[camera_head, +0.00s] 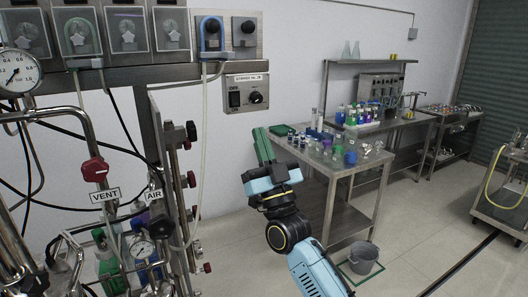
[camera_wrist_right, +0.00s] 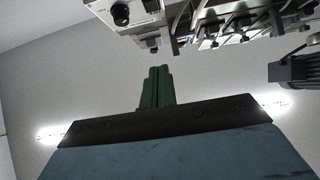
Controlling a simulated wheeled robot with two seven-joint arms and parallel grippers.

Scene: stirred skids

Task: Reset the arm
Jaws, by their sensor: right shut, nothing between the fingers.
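My right arm comes in from the bottom of the head view, blue and black, and reaches up in front of the steel table. My right gripper (camera_head: 263,134) has green fingers, pressed together and empty. They point up and sit below the switch box, apart from it as far as I can tell. In the right wrist view the green fingers (camera_wrist_right: 157,78) are closed side by side against the grey wall, with nothing between them. My left gripper is out of view.
A skid with pipes, a VENT valve (camera_head: 95,169) and gauges fills the left. A switch box (camera_head: 247,92) is on the wall. The steel table (camera_head: 335,170) holds bottles and glassware. A grey bucket (camera_head: 363,258) stands on the floor.

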